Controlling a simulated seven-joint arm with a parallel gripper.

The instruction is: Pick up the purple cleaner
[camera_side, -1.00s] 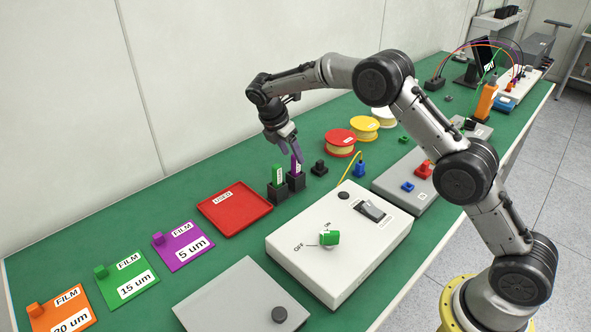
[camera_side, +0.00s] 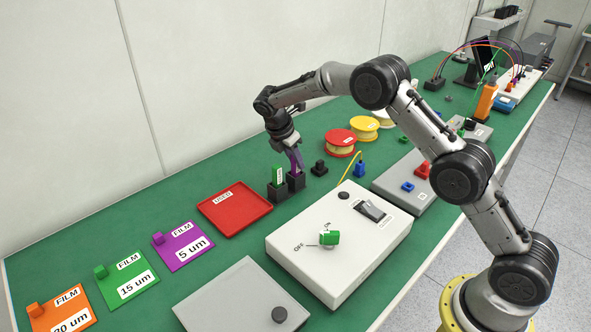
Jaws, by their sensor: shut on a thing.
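The purple cleaner (camera_side: 297,169) stands upright in the right one of two small black holders (camera_side: 296,182) on the green table. Most of it is hidden by my fingers. My gripper (camera_side: 296,164) points down over this holder, with its purplish fingers shut on the cleaner just above the holder's top. The cleaner's lower end is hidden in the holder. A green cleaner (camera_side: 278,174) with a white label stands in the other black holder, just left of my fingers.
A red tray (camera_side: 235,209) marked USED lies front left of the holders. A black knob-like piece (camera_side: 319,168) stands close to the right. Red (camera_side: 341,141) and yellow (camera_side: 363,126) spools are behind it. A grey switch box (camera_side: 330,270) is in front.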

